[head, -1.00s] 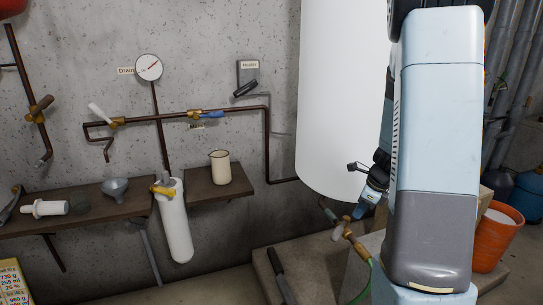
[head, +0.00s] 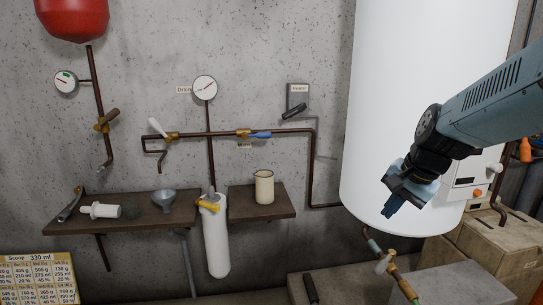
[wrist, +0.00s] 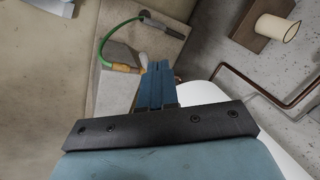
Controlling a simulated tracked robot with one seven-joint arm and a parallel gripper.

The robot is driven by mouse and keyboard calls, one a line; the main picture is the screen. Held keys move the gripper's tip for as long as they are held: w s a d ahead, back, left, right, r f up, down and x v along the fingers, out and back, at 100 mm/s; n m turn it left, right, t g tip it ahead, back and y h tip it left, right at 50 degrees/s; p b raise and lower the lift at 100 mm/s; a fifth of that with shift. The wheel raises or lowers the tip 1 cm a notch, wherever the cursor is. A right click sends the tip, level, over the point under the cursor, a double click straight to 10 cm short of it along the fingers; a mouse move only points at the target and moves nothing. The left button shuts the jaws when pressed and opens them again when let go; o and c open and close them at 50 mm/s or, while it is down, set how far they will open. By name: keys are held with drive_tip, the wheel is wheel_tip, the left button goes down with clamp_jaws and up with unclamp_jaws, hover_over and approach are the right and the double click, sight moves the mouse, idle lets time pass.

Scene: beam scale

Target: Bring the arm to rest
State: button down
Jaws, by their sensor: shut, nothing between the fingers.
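My arm reaches in from the right in the head view. My gripper (head: 390,207) is in front of the lower part of the white tank (head: 400,110), fingers pointing down and to the left. In the wrist view the blue fingers (wrist: 155,88) lie together with nothing between them. The gripper is above and in front of the brass valve and fittings (head: 383,265) under the tank. Part of the tank's lower right side is hidden behind my arm.
Shelves (head: 262,210) on the wall hold a cream jug (head: 264,187) and a funnel (head: 163,199). A white filter cylinder (head: 215,240) hangs between them. Copper pipes (head: 290,131) run along the wall.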

drive_tip(key=s+a+r+n+t+h, duration=0.1)
drive_tip(key=s+a+r+n+h, duration=0.1)
drive_tip(key=s+r+n, duration=0.4)
drive_tip(key=shift+s+a+n+t, duration=0.4)
drive_tip(key=shift+s+a+n, duration=0.15)
drive_tip(key=shift+s+n, duration=1.35)
